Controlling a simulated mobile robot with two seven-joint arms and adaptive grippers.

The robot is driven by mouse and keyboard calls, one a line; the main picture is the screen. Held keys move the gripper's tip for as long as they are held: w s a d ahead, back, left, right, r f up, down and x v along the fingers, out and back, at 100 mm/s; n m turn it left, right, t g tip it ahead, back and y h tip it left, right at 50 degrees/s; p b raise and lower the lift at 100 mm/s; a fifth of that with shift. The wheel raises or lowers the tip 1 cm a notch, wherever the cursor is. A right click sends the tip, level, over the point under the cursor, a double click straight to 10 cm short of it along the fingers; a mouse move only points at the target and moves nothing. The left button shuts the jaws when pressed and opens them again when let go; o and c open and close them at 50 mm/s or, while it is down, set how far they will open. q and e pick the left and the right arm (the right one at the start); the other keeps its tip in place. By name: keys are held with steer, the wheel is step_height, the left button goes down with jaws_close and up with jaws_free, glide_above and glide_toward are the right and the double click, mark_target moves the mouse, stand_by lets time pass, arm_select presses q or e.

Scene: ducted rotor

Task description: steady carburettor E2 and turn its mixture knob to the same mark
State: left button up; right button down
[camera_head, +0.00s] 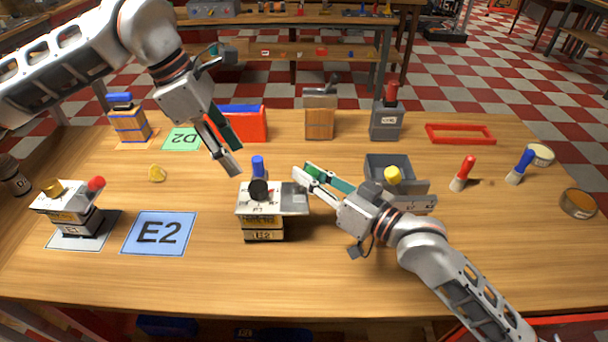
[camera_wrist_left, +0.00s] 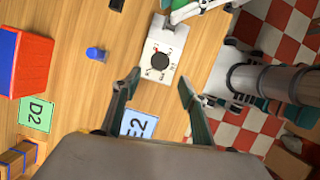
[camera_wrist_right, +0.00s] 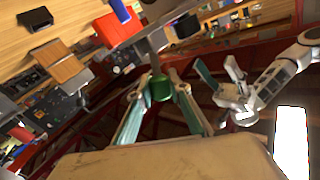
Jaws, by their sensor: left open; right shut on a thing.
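Carburettor E2 (camera_head: 264,222) stands upright on the bare table beside the blue E2 mat (camera_head: 159,233). Its pale top carries a round black knob (camera_head: 258,190), also in the left wrist view (camera_wrist_left: 159,61), with small marks around it and a red spot at its edge; the marks are too small to read. My right gripper (camera_head: 300,176) is at its right side, shut on a green grip (camera_wrist_right: 160,88) that seems to join the carburettor by a grey stem. My left gripper (camera_head: 236,160) is open and empty, above and behind the carburettor, apart from the knob.
Another carburettor (camera_head: 68,215) with a yellow knob stands on a mat at left. A blue peg (camera_head: 258,166) stands behind E2. A red-and-blue box (camera_head: 243,124), a grey open box (camera_head: 389,165) and a red frame (camera_head: 460,134) lie further back. The front table strip is clear.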

arm_select(q)
steer(key=s+d+f+m+g+h, duration=0.1)
steer(key=s+d+f+m+h, duration=0.2)
steer(key=d, duration=0.4)
steer(key=n+t+h, duration=0.8)
steer(key=t, duration=0.2)
glide_toward(250, 192)
steer(key=x, duration=1.2)
steer(key=shift+w+f, duration=0.15)
steer(key=c, duration=1.1)
